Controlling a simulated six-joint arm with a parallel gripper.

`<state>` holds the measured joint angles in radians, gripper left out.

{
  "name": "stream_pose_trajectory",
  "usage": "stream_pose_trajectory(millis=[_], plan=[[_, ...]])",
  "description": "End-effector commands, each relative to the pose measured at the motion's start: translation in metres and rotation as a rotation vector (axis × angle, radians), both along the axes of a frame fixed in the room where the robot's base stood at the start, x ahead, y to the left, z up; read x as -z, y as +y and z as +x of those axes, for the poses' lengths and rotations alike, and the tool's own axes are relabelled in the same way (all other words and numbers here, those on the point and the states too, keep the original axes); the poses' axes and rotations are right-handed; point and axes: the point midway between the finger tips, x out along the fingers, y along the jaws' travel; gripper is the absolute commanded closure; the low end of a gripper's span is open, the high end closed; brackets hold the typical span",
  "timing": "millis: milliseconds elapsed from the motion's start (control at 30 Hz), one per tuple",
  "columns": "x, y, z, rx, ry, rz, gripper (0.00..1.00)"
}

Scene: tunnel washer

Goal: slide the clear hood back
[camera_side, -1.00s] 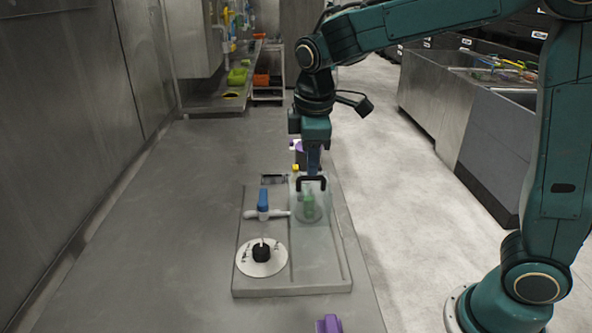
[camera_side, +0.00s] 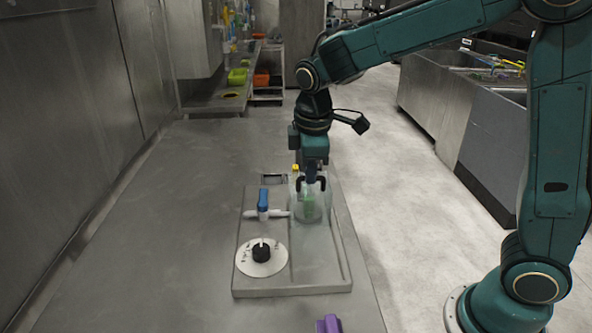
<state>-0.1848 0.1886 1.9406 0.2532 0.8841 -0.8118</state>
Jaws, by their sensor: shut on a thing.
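The clear hood (camera_side: 318,210) stands at the back right of the grey panel (camera_side: 322,270), on the panel's right-hand track. A green thing (camera_side: 309,203) shows through the hood. A black handle (camera_side: 325,184) is on top of the hood. My gripper (camera_side: 311,180) points down from above and is shut on this handle. Its fingertips are small and partly merge with the handle in the picture.
A blue-handled valve (camera_side: 263,199) on a white pipe and a black knob on a round white dial (camera_side: 261,257) are left of the hood. A purple thing (camera_side: 329,324) lies at the front edge. The track in front of the hood is clear.

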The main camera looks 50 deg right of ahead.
Motion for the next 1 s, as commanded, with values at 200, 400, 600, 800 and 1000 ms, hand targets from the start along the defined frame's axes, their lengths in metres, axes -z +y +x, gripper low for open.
stream_pose_trajectory(millis=[200, 400, 600, 800, 1000], plan=[[-0.001, 0.005, -0.004, -0.002, -0.001, 0.0, 1.0], [-0.001, 0.024, -0.021, -0.005, -0.002, -0.001, 1.0], [-0.001, 0.047, -0.044, -0.007, -0.003, 0.001, 1.0], [-0.001, 0.068, -0.064, -0.008, -0.004, 0.001, 1.0], [-0.001, 0.087, -0.083, -0.007, -0.005, 0.002, 1.0]])
